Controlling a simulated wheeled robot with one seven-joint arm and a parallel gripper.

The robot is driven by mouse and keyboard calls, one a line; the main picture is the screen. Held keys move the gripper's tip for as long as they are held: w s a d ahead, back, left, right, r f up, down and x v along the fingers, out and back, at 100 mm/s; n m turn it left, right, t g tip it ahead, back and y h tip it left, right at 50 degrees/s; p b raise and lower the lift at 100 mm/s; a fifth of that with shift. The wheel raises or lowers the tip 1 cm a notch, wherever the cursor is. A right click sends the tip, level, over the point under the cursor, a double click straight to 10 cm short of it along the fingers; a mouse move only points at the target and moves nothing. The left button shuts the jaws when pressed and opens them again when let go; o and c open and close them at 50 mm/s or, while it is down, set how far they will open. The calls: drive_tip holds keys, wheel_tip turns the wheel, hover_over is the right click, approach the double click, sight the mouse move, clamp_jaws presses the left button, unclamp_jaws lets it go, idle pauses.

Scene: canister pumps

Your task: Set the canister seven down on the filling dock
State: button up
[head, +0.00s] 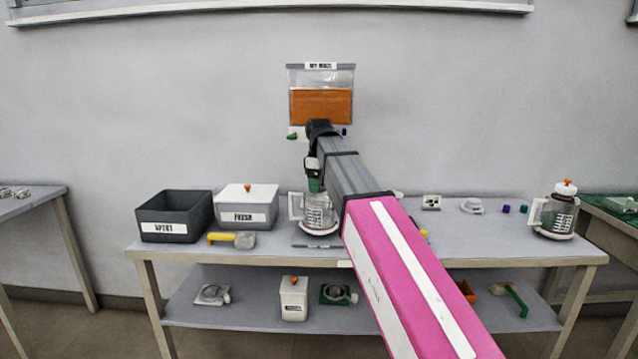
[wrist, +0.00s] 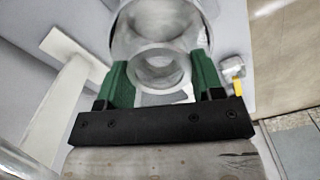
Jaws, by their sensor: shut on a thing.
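A clear canister (head: 318,222) with a white handle and a label stands upright at the middle of the bench, below my arm. Its number is too small to read. My gripper (head: 315,184) is shut on its top from above. In the wrist view my gripper's green fingers (wrist: 163,82) flank the clear round top of the canister (wrist: 158,62). A flat grey plate (head: 318,244), apparently the filling dock, lies under the canister; I cannot tell whether the two touch. My arm hides the bench just right of it.
A dark bin (head: 174,218), a white lidded box (head: 246,208) and a yellow-handled scoop (head: 232,239) are left of the canister. Another canister (head: 558,212) with an orange knob stands at the far right. An orange-filled hopper (head: 321,105) hangs on the wall above.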

drive_tip(key=shift+f, duration=0.25)
drive_tip(key=o, duration=1.4)
